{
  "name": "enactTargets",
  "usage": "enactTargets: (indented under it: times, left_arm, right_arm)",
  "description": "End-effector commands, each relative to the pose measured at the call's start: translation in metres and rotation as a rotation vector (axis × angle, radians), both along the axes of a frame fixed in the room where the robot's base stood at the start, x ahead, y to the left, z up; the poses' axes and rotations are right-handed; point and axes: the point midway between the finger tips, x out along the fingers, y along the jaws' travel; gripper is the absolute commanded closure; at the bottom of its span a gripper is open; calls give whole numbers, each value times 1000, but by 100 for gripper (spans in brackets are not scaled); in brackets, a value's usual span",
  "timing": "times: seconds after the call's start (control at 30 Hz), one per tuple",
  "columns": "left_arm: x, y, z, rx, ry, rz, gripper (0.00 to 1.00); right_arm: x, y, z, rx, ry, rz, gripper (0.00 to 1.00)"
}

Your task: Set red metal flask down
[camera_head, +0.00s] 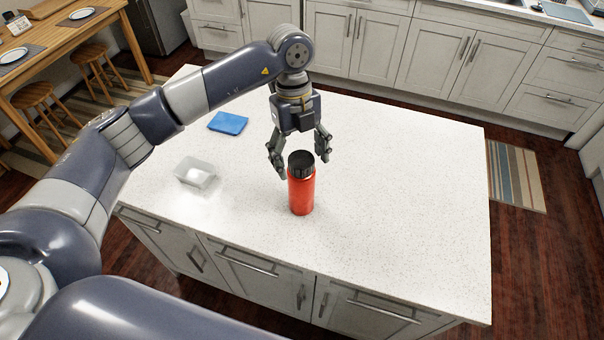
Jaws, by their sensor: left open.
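A red metal flask (301,193) with a black lid stands upright on the white island counter (400,200), near its front edge. My left gripper (301,164) points down just behind and above the flask. Its two fingers are spread apart, one on each side of the lid area, and it is open. Whether a finger touches the flask cannot be told. My right gripper does not show.
A clear plastic container (195,172) sits on the counter at left, and a folded blue cloth (228,123) lies behind it. The counter's right half is bare. A dining table (45,40) with stools is at the upper left.

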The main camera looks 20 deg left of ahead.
Motion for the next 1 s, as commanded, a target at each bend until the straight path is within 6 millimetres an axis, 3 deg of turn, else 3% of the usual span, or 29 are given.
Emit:
enactTargets:
  times: [0.2, 0.4, 1.0]
  left_arm:
    - [5, 5, 42, 0, -3, -2, 26]
    - [8, 7, 64, 0, 0, 0, 26]
    - [8, 8, 68, 0, 1, -1, 26]
  right_arm:
    - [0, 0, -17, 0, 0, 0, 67]
    - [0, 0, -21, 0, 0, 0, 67]
    - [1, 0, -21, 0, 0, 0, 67]
